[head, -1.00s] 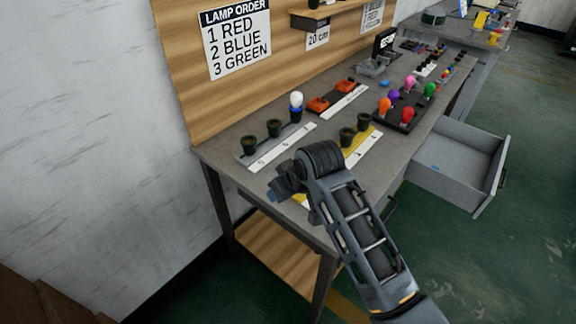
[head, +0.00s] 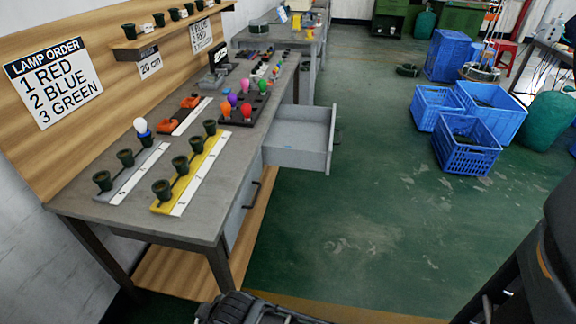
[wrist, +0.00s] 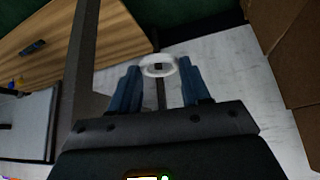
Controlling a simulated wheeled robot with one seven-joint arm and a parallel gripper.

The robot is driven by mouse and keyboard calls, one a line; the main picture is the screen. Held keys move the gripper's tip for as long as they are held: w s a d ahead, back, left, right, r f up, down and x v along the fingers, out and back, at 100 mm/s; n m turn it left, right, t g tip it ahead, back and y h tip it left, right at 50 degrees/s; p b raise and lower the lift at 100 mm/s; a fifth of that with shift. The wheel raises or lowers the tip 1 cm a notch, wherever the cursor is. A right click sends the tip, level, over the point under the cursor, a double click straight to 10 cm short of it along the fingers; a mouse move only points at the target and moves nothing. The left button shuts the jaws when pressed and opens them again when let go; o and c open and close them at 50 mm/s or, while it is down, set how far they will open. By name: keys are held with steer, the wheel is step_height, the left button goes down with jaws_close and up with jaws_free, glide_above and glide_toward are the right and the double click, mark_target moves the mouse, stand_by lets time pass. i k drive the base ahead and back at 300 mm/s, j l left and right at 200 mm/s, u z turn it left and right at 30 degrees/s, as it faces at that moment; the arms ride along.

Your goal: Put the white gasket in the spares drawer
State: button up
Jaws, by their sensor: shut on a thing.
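The white gasket (wrist: 158,58) is a pale ring held between the blue fingertips of my gripper (wrist: 160,82) in the wrist view. The gripper is shut on it, and the ring sticks out past the fingertips. A grey drawer (head: 328,150) stands pulled open on the right side of the workbench in the head view. I see no label on it. Its floor looks bare where visible. My gripper itself does not show in the head view; only a dark part of my arm shows at the bottom edge.
The workbench (head: 200,222) carries lamp holders on a grey strip and a yellow strip (head: 160,206), plus several coloured bulbs (head: 232,100). A wooden lower shelf (head: 180,278) is under it. Blue crates (head: 465,155) stand farther right. Green floor beside the drawer is clear.

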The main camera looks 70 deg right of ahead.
mark_target(294, 138)
steer(key=k+z, duration=0.2)
steer(key=z, duration=0.2)
steer(key=k+l+z, duration=0.1)
steer(key=z, duration=0.3)
steer(key=k+z, duration=0.1)
steer(key=z, duration=1.65)
steer(key=i+z, duration=0.45)
steer(key=i+j+z, duration=0.25)
steer(key=i+z, duration=0.2)
steer(key=i+j, duration=0.15)
steer(key=i, duration=0.35)
steer(key=i+j, duration=0.15)
steer(key=i, duration=0.4)
steer(key=i+j, duration=0.15)
steer(key=i, duration=0.35)
steer(key=i+u, duration=0.5)
steer(key=i+l+u, duration=0.25)
steer(key=u, duration=0.2)
steer(key=i+u, duration=0.1)
steer(key=u, duration=1.65)
